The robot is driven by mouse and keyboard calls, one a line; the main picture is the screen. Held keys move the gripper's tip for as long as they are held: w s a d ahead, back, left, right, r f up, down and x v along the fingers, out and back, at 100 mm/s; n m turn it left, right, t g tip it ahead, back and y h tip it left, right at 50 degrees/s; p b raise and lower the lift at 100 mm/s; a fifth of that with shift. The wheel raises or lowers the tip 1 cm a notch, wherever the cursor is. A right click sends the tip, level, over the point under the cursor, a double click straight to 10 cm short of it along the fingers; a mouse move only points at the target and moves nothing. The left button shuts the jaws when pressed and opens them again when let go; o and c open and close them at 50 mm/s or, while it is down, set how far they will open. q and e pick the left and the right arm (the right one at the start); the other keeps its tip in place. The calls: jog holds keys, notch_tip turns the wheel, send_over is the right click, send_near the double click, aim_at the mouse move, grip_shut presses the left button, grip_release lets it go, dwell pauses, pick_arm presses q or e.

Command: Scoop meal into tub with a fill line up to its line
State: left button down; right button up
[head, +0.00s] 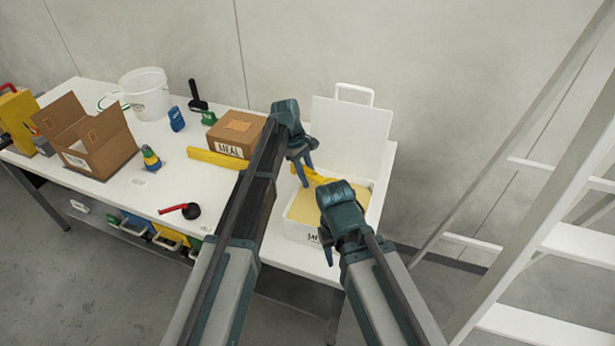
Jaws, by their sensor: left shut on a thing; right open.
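A white bin (303,229) with pale yellow meal (303,208) inside stands at the table's right end, its lid (347,125) raised behind it. My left gripper (304,176) is over the bin's back left part, shut on a yellow scoop (320,177); the scoop's far part is partly hidden by my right gripper. My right gripper (327,248) is open at the bin's front side, near its label, and holds nothing visible. A white round tub (146,96) stands at the back left of the table; no fill line can be made out on it.
A closed brown box (236,136) and a yellow bar (216,158) lie left of my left arm. A white ladder (540,165) is at the right.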

pick_arm(q)
jog(key=shift+r+p, duration=0.95)
jog(key=shift+r, duration=0.2)
jog(key=shift+f, duration=0.1)
jog(key=shift+s, duration=0.15)
jog(key=shift+w, duration=0.2)
dwell(0.4)
